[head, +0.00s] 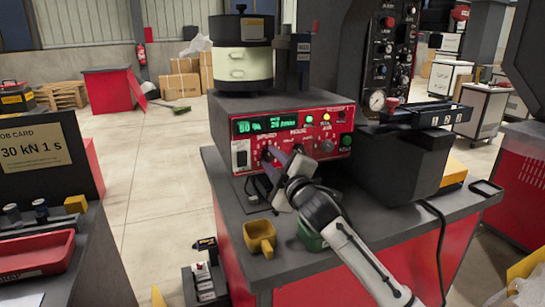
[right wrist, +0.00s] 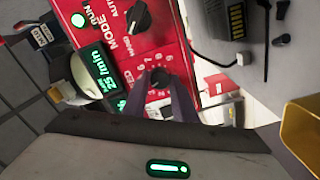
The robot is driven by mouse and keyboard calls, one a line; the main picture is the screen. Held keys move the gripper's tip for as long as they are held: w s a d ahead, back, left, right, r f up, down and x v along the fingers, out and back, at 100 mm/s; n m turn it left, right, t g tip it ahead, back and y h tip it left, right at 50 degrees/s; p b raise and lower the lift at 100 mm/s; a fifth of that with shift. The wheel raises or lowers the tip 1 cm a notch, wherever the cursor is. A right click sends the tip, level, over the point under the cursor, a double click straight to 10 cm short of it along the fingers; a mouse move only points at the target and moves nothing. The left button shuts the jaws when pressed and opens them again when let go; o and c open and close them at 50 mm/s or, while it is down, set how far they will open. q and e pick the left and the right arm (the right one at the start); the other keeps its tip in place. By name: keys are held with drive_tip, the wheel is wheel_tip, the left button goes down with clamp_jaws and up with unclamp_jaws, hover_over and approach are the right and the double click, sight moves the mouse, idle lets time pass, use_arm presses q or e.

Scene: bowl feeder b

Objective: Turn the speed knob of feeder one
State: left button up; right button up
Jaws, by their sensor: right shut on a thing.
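The feeder's control box has a red front panel (head: 240,127) with a lit green display (head: 262,125), knobs and lamps. A black round knob (right wrist: 158,76) with a ring of white numbers sits between my right gripper's two fingers in the right wrist view. My right gripper (head: 277,160) reaches the left half of the panel from the front and is shut on this knob. The fingers hide most of the knob in the head view. Its exact setting cannot be read. A MODE selector knob (right wrist: 138,17) is beside it. My left gripper is not in view.
The bowl feeder (head: 243,62) stands on the box. A dark unit with a gauge (head: 377,100) is at the right. A yellow cup (head: 259,238) and a green item (head: 312,236) are on the bench below my right arm. A red tray (head: 35,255) lies at the left.

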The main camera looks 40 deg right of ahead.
drive_tip(key=shift+f+m, duration=0.1)
drive_tip(key=shift+m, duration=0.2)
drive_tip(key=o, duration=1)
drive_tip(key=shift+o, duration=0.2)
drive_tip(key=v, duration=1)
drive_tip(key=shift+s, duration=0.15)
drive_tip(key=shift+a, duration=0.1)
